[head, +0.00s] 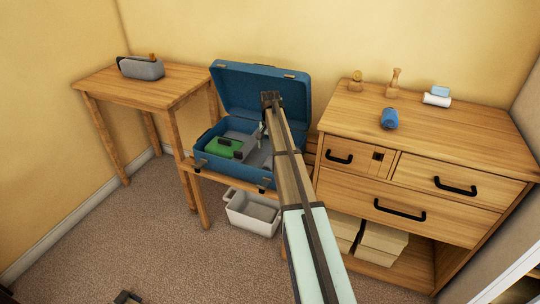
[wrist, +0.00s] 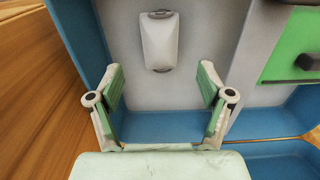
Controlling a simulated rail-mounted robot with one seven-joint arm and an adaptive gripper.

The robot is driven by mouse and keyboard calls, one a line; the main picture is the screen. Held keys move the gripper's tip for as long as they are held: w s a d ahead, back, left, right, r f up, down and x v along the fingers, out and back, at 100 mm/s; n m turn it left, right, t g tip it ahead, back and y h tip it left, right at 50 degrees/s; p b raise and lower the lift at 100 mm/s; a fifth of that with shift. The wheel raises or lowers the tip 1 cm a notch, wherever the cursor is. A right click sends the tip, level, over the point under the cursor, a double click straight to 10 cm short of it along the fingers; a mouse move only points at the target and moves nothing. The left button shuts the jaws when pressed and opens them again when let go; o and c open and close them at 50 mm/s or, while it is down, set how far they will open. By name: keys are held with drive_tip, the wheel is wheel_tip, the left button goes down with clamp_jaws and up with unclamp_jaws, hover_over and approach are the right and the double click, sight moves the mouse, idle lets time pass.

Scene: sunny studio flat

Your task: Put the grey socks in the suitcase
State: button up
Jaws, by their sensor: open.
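The blue suitcase (head: 232,171) stands open on a low wooden bench, lid up against the wall. My gripper (head: 262,132) is at the suitcase's inside, partly hidden by my arm in the head view. In the wrist view, my gripper (wrist: 160,100) has its two green-padded fingers spread, with nothing between them. Beyond the fingertips, a pale grey rounded bundle (wrist: 160,42) with dark ends lies on the suitcase's grey lining. It looks like the grey socks, though I cannot be certain. My arm seems to hide it in the head view.
A green item (head: 224,147) with a dark handle lies in the suitcase's left part. A grey case (head: 141,68) is on the left table. A white bin (head: 252,213) is below the suitcase.

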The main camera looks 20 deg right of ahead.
drive_tip(key=shift+r, duration=1.1)
